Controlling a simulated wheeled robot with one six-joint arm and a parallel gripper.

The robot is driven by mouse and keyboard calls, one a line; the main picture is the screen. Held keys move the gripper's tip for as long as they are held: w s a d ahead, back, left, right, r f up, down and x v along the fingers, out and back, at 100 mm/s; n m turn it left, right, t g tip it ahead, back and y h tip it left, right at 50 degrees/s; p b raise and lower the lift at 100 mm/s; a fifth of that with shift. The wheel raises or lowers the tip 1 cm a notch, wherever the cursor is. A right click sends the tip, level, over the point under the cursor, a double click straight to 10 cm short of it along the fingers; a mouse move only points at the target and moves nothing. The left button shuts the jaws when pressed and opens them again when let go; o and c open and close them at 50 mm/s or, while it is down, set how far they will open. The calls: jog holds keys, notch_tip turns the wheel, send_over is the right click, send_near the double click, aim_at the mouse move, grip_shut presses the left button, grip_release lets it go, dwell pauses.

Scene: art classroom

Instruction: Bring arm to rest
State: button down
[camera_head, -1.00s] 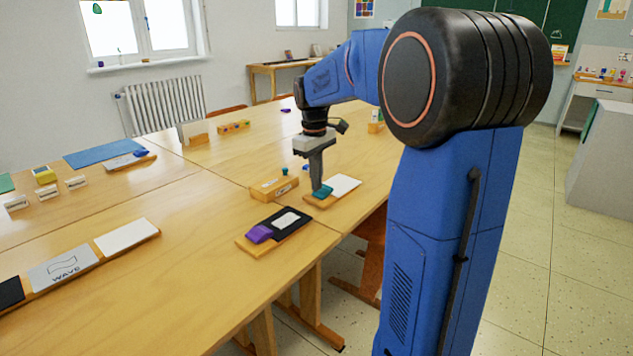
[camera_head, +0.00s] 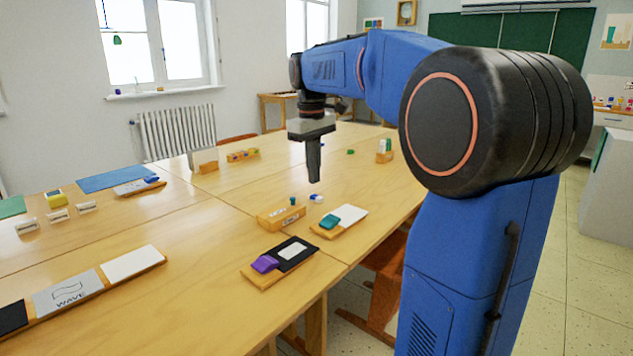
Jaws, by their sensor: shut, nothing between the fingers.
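My gripper (camera_head: 314,178) points straight down at the end of my blue arm, above the wooden tables. Its fingers are shut with nothing held. It hangs clear above and a little behind the small wooden block (camera_head: 281,216) and the board with a teal piece and a white card (camera_head: 350,214). The teal piece (camera_head: 330,221) lies on the left end of that board.
A board with a purple block (camera_head: 265,264) and dark card lies at the near table edge. A long board with cards (camera_head: 131,262) lies at left. Small blocks (camera_head: 243,155) stand further back. A blue mat (camera_head: 113,178) lies far left. Open floor shows at right.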

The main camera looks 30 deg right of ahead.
dwell(0.6)
jog(key=s+a+f+m+t, duration=0.1)
jog(key=s+a+f, duration=0.2)
jog(key=s+f, duration=0.3)
jog(key=s+a+f+m+t, duration=0.1)
jog(key=s+a+f, duration=0.3)
jog(key=s, duration=0.9)
jog(key=s+a+f+m+t, duration=0.1)
jog(key=s+a+f+t, duration=0.1)
jog(key=s+f, duration=0.7)
jog(key=shift+s+a+m+t+y, duration=0.3)
jog(key=shift+s+a, duration=0.25)
jog(key=shift+a, duration=0.2)
